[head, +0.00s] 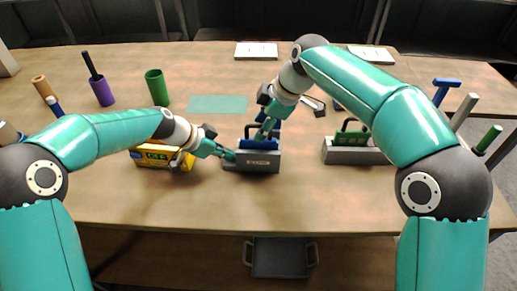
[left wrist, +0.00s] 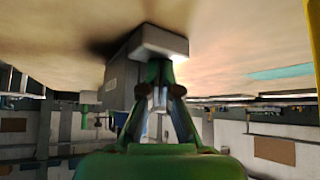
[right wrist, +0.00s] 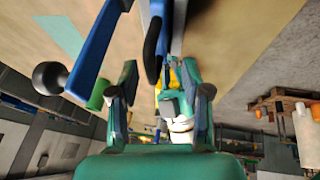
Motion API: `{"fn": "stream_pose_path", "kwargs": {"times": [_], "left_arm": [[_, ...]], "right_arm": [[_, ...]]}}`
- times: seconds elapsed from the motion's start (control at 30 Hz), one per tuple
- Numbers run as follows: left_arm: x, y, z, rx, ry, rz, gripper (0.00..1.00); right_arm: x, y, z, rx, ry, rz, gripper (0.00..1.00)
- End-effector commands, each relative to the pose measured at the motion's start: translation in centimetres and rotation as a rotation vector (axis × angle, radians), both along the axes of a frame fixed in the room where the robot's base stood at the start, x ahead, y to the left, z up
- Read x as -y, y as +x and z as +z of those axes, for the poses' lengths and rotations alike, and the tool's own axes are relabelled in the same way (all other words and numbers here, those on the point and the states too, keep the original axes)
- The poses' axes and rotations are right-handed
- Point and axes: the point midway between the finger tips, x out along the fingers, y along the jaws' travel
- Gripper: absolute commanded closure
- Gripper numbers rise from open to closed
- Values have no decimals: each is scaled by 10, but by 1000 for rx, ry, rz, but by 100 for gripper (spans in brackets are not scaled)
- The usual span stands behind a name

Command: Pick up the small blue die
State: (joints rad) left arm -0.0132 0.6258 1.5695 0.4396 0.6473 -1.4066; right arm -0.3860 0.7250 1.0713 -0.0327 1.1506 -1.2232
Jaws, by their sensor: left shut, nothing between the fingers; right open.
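The small blue die (head: 259,144) sits in a grey holder block (head: 258,161) near the middle of the table. My right gripper (head: 268,128) comes down from above at the die's handle, which it partly hides. In the right wrist view its fingers (right wrist: 158,95) are apart, with nothing clearly gripped. A large blue part (right wrist: 92,50) with a dark grip runs beside them. My left gripper (head: 231,155) is shut and empty at the left side of the grey block. In the left wrist view its closed fingertips (left wrist: 160,88) are at the block's pale end (left wrist: 160,42).
A yellow box (head: 160,156) with a display stands left of the block. A green die (head: 351,138) sits in another grey holder (head: 352,154) to the right. Green (head: 157,88) and purple (head: 103,93) cups stand at the back left. A teal mat (head: 217,104) lies behind.

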Motion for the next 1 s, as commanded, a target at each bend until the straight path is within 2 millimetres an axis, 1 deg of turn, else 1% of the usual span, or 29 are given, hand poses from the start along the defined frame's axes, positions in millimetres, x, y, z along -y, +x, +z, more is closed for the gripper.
{"fn": "stream_pose_path", "kwargs": {"times": [0.03,0.2,0.3,0.57,0.6,0.67,0.7,0.87,1.0], "left_arm": [[1,-3,-7,-14,3,-6,100],[1,-3,-7,-14,2,-7,100],[1,-3,-7,-14,3,-6,100],[1,-3,-7,-14,3,-6,100],[1,-3,-7,-14,3,-6,100],[1,-3,-7,-14,3,-6,100],[1,-3,-7,-14,3,-6,100],[1,-3,-7,-14,3,-6,100],[1,-3,-7,-14,2,-7,100]], "right_arm": [[-1,1,-8,-5,-2,1,52],[-8,5,-32,-5,-2,1,52],[-12,7,-40,-3,-1,1,52],[-13,8,-43,-1,0,0,52],[-13,8,-43,-1,0,0,55],[-13,8,-43,-1,0,0,66],[-13,8,-43,-1,0,0,72],[-13,8,-42,-1,0,0,99],[-13,9,-42,2,0,-1,100]]}}
